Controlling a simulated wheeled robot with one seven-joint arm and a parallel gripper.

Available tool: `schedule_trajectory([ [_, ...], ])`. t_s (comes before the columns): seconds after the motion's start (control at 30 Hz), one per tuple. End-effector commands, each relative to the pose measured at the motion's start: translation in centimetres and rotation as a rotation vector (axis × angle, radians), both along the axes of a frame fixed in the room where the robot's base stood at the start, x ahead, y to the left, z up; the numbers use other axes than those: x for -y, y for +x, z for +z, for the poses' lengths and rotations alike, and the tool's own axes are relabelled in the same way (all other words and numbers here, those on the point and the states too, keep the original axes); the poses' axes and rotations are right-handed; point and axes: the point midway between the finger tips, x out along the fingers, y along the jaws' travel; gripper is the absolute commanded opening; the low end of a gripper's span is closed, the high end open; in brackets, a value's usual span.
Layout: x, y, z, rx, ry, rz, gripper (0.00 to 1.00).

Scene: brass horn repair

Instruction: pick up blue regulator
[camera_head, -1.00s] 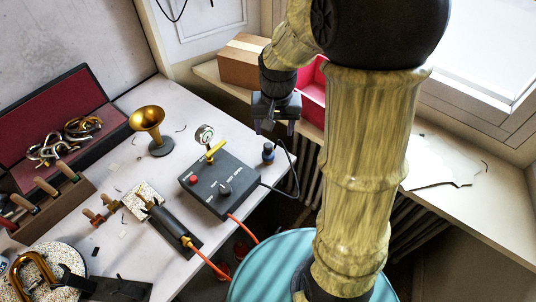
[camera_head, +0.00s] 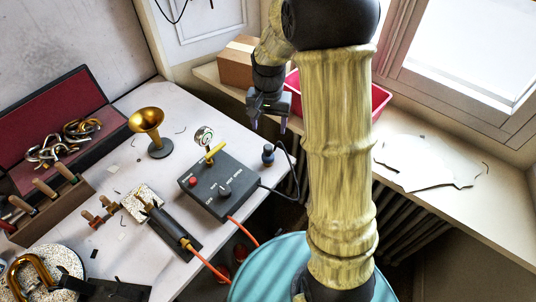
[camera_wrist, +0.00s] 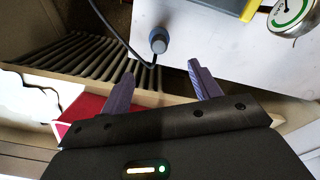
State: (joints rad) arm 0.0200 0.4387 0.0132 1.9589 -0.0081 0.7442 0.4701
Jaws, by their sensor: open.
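The blue regulator (camera_head: 268,154) is a small dark blue knob-shaped piece standing upright near the right edge of the white table (camera_head: 128,262). A black cable runs close beside it. In the wrist view the regulator (camera_wrist: 158,40) shows from above, beyond the gap between the fingertips. My gripper (camera_head: 269,125) is open and empty, pointing down. In the head view it appears just above the regulator, apart from it. In the wrist view my gripper (camera_wrist: 162,70) has both fingers spread, with nothing between them.
A dark control box (camera_head: 217,186) with a gauge (camera_head: 204,135) stands left of the regulator. A brass bell (camera_head: 147,122) stands farther left. A red bin (camera_head: 376,98) and cardboard box (camera_head: 238,66) sit on the sill behind. A radiator lies beyond the table edge.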

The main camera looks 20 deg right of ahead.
Motion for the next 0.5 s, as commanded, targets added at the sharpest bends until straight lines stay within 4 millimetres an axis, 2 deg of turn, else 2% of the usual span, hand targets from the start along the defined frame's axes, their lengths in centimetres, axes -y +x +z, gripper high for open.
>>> schedule_trajectory([
  [0.3, 0.0, -0.1, -5.7, -0.004, 0.000, 0.000, 0.63],
  [0.5, 0.0, -0.1, -7.9, -0.002, 0.000, 0.001, 0.63],
])
